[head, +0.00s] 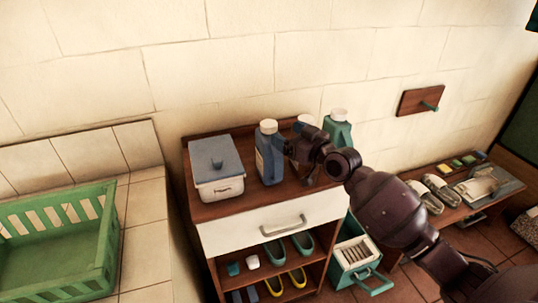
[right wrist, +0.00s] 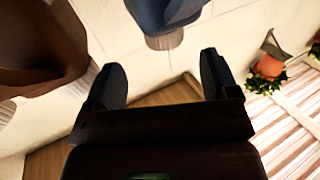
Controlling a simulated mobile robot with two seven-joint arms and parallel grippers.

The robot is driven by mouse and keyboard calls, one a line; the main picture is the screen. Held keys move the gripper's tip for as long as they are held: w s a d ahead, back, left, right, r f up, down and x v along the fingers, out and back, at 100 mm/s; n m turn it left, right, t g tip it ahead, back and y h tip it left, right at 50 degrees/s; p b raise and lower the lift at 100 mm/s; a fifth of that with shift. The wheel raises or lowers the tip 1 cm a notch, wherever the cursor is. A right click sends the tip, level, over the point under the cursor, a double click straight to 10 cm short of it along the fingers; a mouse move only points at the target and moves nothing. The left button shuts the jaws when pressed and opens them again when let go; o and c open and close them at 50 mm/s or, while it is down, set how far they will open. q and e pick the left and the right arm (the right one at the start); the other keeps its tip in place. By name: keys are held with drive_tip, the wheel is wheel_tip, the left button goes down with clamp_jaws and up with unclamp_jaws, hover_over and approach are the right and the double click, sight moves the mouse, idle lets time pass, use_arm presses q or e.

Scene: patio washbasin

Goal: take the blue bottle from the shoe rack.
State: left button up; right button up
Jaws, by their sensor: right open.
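A blue bottle (head: 268,153) with a white cap stands upright on the shoe rack's top (head: 230,207). A second bluish bottle (head: 303,122) stands to its right, mostly hidden behind my right gripper. My right gripper (head: 289,152) is at the right side of the front blue bottle, close to it; I cannot tell whether they touch. The right wrist view is upside down. There a blue bottle (right wrist: 165,14) shows beyond the two open fingers (right wrist: 165,82), with nothing between them. I cannot tell which bottle this is. My left gripper is not in view.
A green bottle (head: 338,128) stands at the rack's right end, and a white box with a grey lid (head: 219,170) at its left. Shoes (head: 285,283) fill the shelves below. A green crate (head: 60,240) is at far left. A low bench (head: 460,205) is at right.

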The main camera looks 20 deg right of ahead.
sight(275, 127)
drive_tip(key=shift+w+a+r, duration=0.1)
drive_tip(key=shift+w+a, duration=0.3)
drive_tip(key=shift+w, duration=0.1)
drive_tip(key=p+x, duration=0.1)
drive_tip(key=x, duration=0.3)
drive_tip(key=shift+a, duration=0.15)
clamp_jaws()
